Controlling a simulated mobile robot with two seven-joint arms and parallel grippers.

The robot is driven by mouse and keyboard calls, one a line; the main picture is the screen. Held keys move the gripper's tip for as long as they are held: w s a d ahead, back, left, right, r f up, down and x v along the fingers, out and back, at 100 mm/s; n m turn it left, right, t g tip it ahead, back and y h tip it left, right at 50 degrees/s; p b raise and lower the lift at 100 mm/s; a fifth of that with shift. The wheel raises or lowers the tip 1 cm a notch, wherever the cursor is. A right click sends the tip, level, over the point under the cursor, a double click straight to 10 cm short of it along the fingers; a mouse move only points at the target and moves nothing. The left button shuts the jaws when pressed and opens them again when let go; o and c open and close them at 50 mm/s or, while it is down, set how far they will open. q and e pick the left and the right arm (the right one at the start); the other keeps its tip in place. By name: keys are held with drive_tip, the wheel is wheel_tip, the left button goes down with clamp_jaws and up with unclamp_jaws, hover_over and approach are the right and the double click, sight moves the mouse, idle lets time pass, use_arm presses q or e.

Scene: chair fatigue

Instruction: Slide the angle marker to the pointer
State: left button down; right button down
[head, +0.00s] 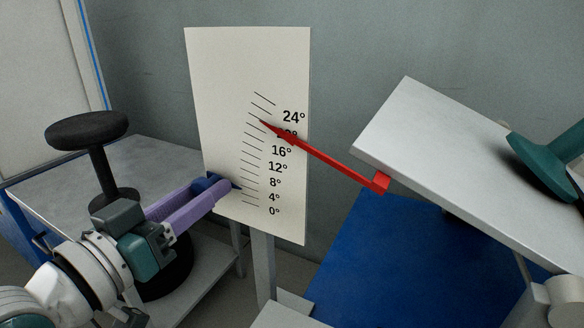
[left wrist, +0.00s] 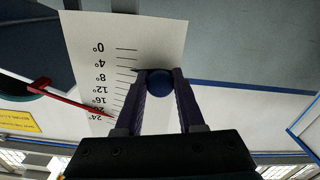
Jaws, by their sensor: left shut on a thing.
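The angle marker is dark blue, at the left edge of the white scale board (head: 220,100). Its body (head: 204,184) is mostly hidden by my gripper in the head view, and its thin tip points right near the low marks, around 4° to 8°. In the left wrist view its round blue knob (left wrist: 159,81) sits between my fingers. My left gripper (head: 212,190) with purple fingers is shut on it. The red pointer (head: 325,160) slants up left from the tilted panel; its tip lies well above the marker, near 20°. My right gripper is not in view.
A pale tilted panel (head: 450,160) with a teal pad (head: 545,165) fills the right side. A black round-topped stand (head: 90,135) is left, behind my left arm, by a grey table (head: 50,185). The board's left edge above the marker looks clear.

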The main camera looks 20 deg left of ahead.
sight(225, 100)
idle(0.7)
use_arm(q)
drive_tip(key=r+m+p, duration=0.1)
drive_tip(key=r+p, duration=0.2)
drive_tip(key=p, duration=0.1)
drive_tip(key=d+r+m+p, duration=0.1)
drive_tip(key=r+p, duration=0.3)
drive_tip(key=d+r+p, duration=0.1)
drive_tip(key=r+p, duration=0.2)
drive_tip(key=p, duration=0.1)
drive_tip(key=shift+r+m, duration=0.35)
drive_tip(key=shift+m, duration=0.05)
drive_tip(key=shift+d+r+p, duration=0.15)
drive_tip(key=shift+r+p, duration=0.05)
drive_tip(key=shift+p, duration=0.15)
drive_tip(key=shift+f, duration=0.1)
drive_tip(key=c, duration=0.5)
unclamp_jaws()
drive_tip(key=shift+s, duration=0.15)
drive_tip(key=s, duration=0.9)
drive_tip(key=shift+s+a, duration=0.4)
drive_tip(key=shift+a, duration=0.05)
